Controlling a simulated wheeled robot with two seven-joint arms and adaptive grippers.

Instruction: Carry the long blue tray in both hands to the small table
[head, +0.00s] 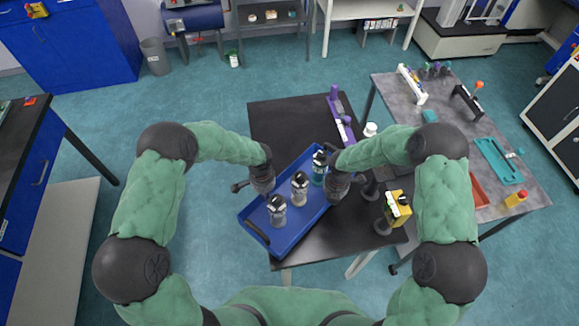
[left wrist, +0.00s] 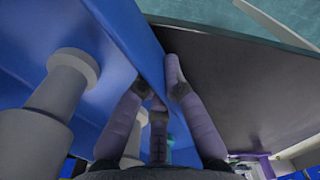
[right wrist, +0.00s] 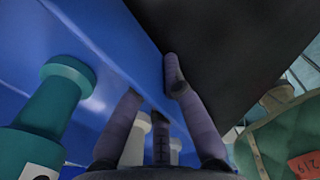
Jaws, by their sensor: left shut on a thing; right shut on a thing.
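The long blue tray (head: 256,216) lies slanted over a dark-topped table (head: 280,120) in the head view. I cannot tell whether it touches the tabletop. Three capped bottles stand in it: a grey one (head: 278,210), a second grey one (head: 299,188) and a teal one (head: 319,168). My left gripper (head: 262,184) is shut on the tray's left long wall; its fingers straddle the wall in the left wrist view (left wrist: 155,85). My right gripper (head: 340,183) is shut on the opposite wall, also straddled in the right wrist view (right wrist: 155,85).
A yellow device (head: 397,208) and purple items (head: 341,118) stand on the dark table. A grey table (head: 450,130) with racks and a teal tray (head: 498,160) adjoins at right. A dark bench (head: 25,150) is at left. Open floor (head: 215,110) lies between.

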